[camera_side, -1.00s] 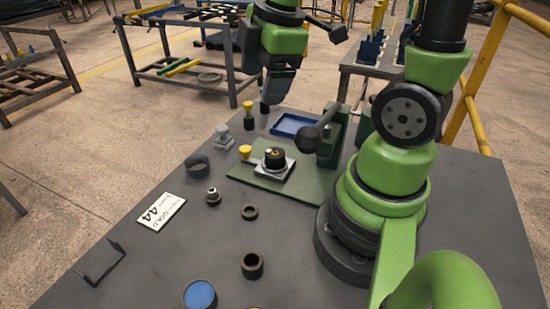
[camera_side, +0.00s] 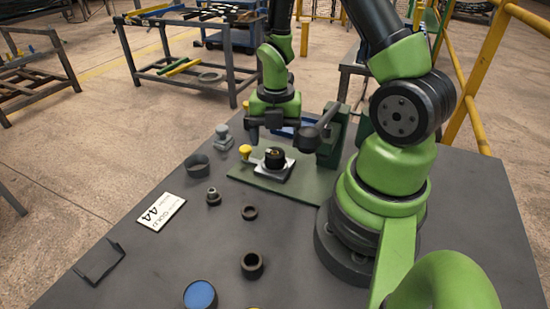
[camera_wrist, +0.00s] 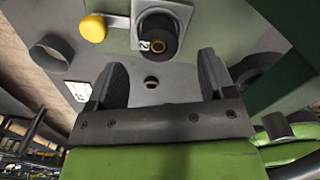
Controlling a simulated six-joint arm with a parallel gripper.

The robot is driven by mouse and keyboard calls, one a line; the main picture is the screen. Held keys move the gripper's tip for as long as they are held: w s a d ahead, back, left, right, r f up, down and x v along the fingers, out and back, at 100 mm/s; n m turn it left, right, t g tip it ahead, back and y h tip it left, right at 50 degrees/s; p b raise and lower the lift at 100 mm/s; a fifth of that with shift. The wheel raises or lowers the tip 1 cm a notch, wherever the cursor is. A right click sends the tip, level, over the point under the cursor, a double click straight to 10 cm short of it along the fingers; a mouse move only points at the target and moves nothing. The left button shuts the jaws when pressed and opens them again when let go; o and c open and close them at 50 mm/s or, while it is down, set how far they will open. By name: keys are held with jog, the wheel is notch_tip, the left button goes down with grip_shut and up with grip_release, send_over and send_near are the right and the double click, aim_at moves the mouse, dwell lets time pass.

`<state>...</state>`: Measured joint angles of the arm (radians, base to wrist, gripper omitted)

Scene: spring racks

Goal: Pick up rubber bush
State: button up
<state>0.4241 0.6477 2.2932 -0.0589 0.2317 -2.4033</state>
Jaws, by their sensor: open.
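My gripper (camera_side: 275,136) is open and empty, pointing down above the far part of the green plate (camera_side: 240,173). Its two dark fingers stand apart in the wrist view (camera_wrist: 160,78). A black round piece with a lighter centre (camera_side: 275,156) sits on a grey block on that plate, just in front of my gripper; it also shows in the wrist view (camera_wrist: 157,36). A dark short ring (camera_side: 249,212) and a taller dark hollow bush (camera_side: 252,273) stand apart on the table. I cannot tell for certain which piece is the rubber bush.
A green clamp post with a black ball-ended lever (camera_side: 331,140) stands close right of my gripper. A yellow knob (camera_side: 246,151), a grey fitting (camera_side: 223,138), a dark wide ring (camera_side: 197,166) and a small stepped part (camera_side: 213,197) lie left.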

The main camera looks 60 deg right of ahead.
aim_at(275, 153)
jog(key=shift+f, duration=2.5)
jog(key=c, duration=1)
jog(key=shift+r, duration=0.1)
